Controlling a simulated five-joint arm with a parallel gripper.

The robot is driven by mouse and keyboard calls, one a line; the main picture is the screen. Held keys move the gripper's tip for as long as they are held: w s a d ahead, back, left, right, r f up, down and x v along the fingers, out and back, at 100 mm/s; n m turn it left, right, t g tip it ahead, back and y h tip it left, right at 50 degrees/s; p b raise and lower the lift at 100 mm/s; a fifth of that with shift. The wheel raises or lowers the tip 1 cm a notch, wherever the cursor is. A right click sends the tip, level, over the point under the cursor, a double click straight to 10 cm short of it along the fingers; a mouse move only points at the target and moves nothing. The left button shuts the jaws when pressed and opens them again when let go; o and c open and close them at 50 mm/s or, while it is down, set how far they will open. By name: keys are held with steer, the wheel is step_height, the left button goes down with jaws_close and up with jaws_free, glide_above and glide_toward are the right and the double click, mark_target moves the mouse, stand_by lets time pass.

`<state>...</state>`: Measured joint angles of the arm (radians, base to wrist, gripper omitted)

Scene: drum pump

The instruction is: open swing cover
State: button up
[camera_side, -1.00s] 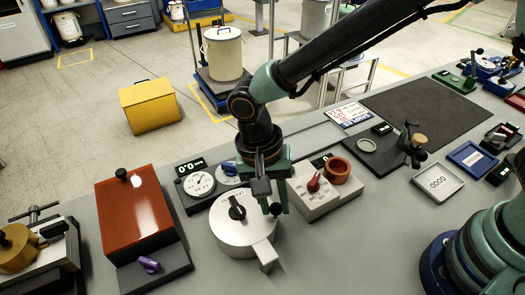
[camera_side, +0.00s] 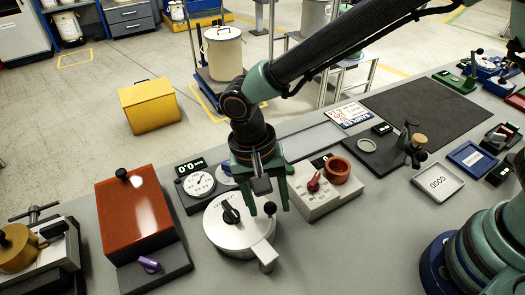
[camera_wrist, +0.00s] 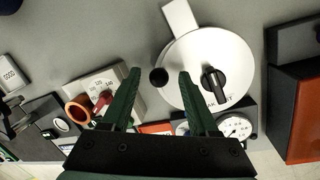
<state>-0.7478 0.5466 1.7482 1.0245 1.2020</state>
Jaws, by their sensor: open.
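The swing cover (camera_side: 238,235) is a round, pale metal disc with a black dial and an arm reaching to the front right. My gripper (camera_side: 264,197) hangs above the cover's back right edge.
A grey box with a red knob (camera_side: 314,184) and a brown cup stands close on the right. A white gauge (camera_side: 199,184) is behind the cover, and a red-lidded box (camera_side: 133,212) stands left. The bench in front is clear.

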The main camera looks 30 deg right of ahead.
steer(key=shift+r, duration=0.1)
step_height(320, 180, up, 12)
steer(key=w+a, duration=0.1)
steer(key=shift+w+a, duration=0.25)
steer(key=shift+w, duration=0.05)
steer(key=f+m, duration=0.1)
steer(key=f, duration=0.3)
steer(key=s+d+f+m, duration=0.1)
steer(key=f+m, duration=0.1)
steer(key=f, duration=0.2)
steer(key=f+m, duration=0.1)
steer(key=f, duration=0.3)
steer(key=shift+s+d+f, duration=0.15)
steer(key=shift+s+d, duration=0.1)
steer(key=shift+d, duration=0.05)
jaws_close()
